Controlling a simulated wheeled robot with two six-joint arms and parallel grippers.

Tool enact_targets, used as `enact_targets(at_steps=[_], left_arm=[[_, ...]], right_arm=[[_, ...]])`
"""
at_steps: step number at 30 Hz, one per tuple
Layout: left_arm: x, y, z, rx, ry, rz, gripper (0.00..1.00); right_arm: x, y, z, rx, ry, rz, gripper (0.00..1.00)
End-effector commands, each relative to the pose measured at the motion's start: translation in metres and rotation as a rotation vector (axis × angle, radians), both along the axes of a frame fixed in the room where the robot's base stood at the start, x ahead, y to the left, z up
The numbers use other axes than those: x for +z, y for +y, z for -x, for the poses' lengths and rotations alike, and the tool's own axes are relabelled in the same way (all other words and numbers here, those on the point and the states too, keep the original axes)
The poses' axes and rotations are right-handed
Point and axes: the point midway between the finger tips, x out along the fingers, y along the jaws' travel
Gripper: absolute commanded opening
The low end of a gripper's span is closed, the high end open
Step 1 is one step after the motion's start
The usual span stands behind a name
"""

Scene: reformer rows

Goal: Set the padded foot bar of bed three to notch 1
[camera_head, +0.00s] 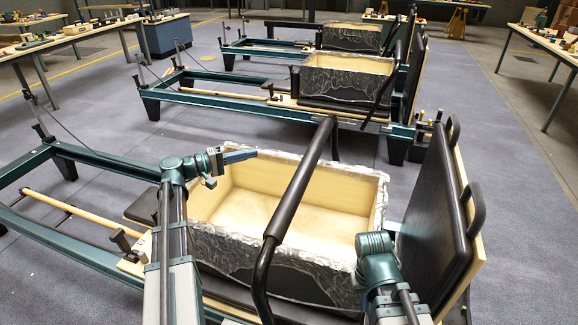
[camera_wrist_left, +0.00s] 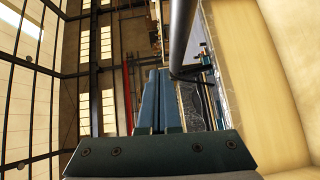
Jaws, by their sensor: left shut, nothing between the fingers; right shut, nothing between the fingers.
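The nearest reformer bed (camera_head: 100,155) has a black padded foot bar (camera_head: 300,180) that slants across a box, its upper end at the back and its lower end at the front. I cannot read a bed number or see its notches. My left gripper (camera_head: 240,155) is shut and empty, above the box's back left rim, left of the bar and apart from it. In the left wrist view its two blue fingers (camera_wrist_left: 157,100) lie together, and the bar (camera_wrist_left: 182,35) passes to their right. My right arm stands at the lower right; its fingers are not visible.
The open cream box (camera_head: 225,205), with wrapped edges, fills the space under the bar. A black padded board (camera_head: 435,225) with handles stands upright at the right. Two more beds (camera_head: 225,95) (camera_head: 265,48) stand behind. Floor (camera_head: 540,230) is free at the right.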

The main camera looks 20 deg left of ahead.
Motion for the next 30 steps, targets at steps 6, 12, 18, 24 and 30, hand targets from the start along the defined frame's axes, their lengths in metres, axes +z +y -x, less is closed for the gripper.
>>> enact_targets(at_steps=[6, 12, 18, 24, 30], left_arm=[[-0.033, 0.0, 0.0, 0.0, 0.0, 0.0, 0.0], [-0.048, 0.0, 0.0, 0.0, 0.0, 0.0, 0.0], [-0.047, -0.001, -0.001, -0.001, 0.0, 0.0, 0.0], [-0.048, -0.016, -0.015, -0.003, 0.0, 0.0, 0.0], [-0.05, -0.045, -0.043, -0.004, 0.0, 0.0, 0.0]], right_arm=[[-0.033, 0.0, 0.0, 0.0, 0.0, 0.0, 0.0], [-0.048, 0.0, 0.0, 0.0, 0.0, 0.0, 0.0], [-0.047, 0.0, 0.0, 0.0, 0.0, 0.0, 0.0], [-0.048, 0.0, 0.0, 0.0, 0.0, 0.0, 0.0], [-0.05, 0.0, 0.0, 0.0, 0.0, 0.0, 0.0]])
